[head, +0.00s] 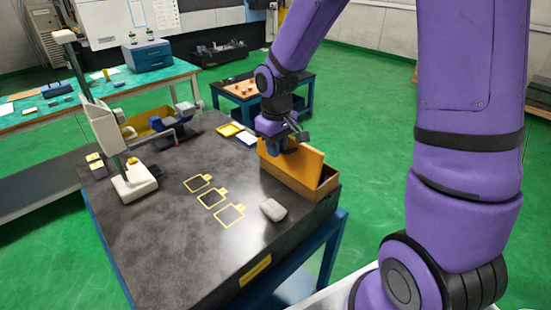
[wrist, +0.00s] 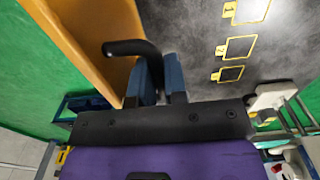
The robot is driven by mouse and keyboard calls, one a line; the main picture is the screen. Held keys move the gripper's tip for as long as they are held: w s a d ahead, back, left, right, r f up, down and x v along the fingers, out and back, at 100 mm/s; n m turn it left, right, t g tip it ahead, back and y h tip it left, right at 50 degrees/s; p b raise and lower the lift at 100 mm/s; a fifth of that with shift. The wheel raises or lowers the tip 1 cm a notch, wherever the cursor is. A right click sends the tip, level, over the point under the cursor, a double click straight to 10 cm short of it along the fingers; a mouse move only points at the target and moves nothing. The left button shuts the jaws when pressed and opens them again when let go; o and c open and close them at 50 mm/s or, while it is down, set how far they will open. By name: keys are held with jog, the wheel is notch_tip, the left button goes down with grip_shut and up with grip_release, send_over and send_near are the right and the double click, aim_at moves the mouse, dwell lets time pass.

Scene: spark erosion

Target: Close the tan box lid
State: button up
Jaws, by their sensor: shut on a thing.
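The tan box (head: 328,186) sits at the right edge of the dark table. Its tan lid (head: 308,164) stands raised and tilted, with a dark gap into the box showing at the right end. In the wrist view the lid (wrist: 88,38) is a broad tan panel at upper left, with a black bent handle (wrist: 130,48) beside it. My gripper (wrist: 162,78) has its blue fingers closed around the handle's lower end. In the head view my gripper (head: 284,146) is at the lid's left part and hides some of it.
The dark table (head: 170,250) has several yellow-outlined marks (head: 212,197) and a grey rounded block (head: 273,209) left of the box. A white stand (head: 132,180) is at the table's left. Mid-table is mostly clear.

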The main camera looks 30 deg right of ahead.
jog(key=shift+d, duration=0.15)
jog(key=shift+w+d+r, duration=0.15)
jog(key=shift+d, duration=0.25)
jog(key=shift+w+d+r, duration=0.1)
jog(key=shift+w+d, duration=0.05)
jog(key=shift+d, duration=0.4)
jog(key=shift+w+d+r, duration=0.1)
jog(key=shift+w+d, duration=0.2)
jog(key=shift+d, duration=0.5)
jog(key=shift+w+d, duration=0.3)
jog(key=shift+d, duration=0.65)
jog(key=shift+d+f, duration=0.1)
jog(key=shift+f, duration=0.1)
jog(key=shift+w+d+f, duration=0.15)
jog(key=shift+d, duration=0.3)
jog(key=shift+w+d+f, duration=0.15)
jog(key=shift+d, duration=0.25)
